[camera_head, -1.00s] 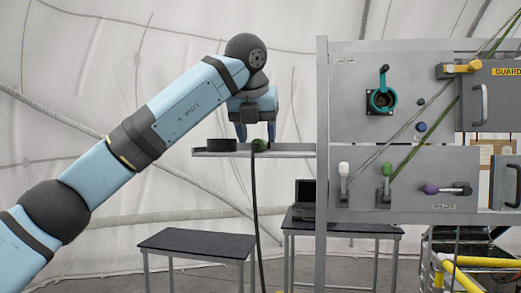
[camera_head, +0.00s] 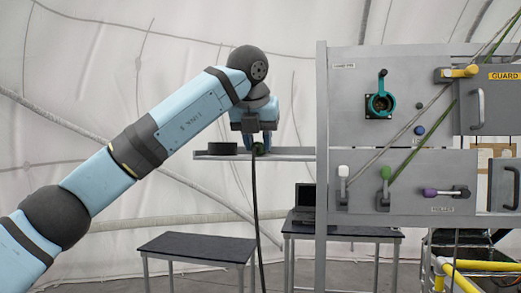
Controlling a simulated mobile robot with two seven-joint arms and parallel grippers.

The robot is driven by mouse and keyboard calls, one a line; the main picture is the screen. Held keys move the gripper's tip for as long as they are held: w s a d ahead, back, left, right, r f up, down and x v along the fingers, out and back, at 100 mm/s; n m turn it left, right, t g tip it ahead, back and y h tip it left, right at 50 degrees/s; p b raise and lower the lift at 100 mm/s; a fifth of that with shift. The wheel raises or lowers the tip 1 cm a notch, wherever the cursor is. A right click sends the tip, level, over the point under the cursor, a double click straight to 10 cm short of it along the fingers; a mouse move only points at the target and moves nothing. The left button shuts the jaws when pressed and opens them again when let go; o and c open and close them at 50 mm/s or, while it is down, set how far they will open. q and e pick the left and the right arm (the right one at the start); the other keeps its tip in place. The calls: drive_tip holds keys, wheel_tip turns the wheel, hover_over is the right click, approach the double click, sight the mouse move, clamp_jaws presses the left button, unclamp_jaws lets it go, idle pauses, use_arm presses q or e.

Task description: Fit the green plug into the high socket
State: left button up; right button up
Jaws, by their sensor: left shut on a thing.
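The green plug (camera_head: 258,147) is on or just above the narrow grey shelf, mostly covered by my gripper, with a black cable hanging down from it. My left gripper (camera_head: 257,143) comes down from above and is shut on the plug. I cannot tell whether the plug is clear of the shelf. The high socket (camera_head: 379,112) is on the upper grey panel to the right. It has a teal collar and a dark opening, and its teal lid stands raised. The gripper is to its left and a little lower. My right gripper is not in view.
A black round piece (camera_head: 222,148) lies on the shelf (camera_head: 205,155) left of the plug. The panel's upright post (camera_head: 321,120) stands between plug and socket. A yellow-handled lever (camera_head: 460,72) and strung ropes are right of the socket. Dark tables (camera_head: 197,247) stand below.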

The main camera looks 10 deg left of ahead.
use_arm(q)
drive_tip(key=shift+r+p, duration=0.3)
drive_tip(key=shift+r, duration=1.9)
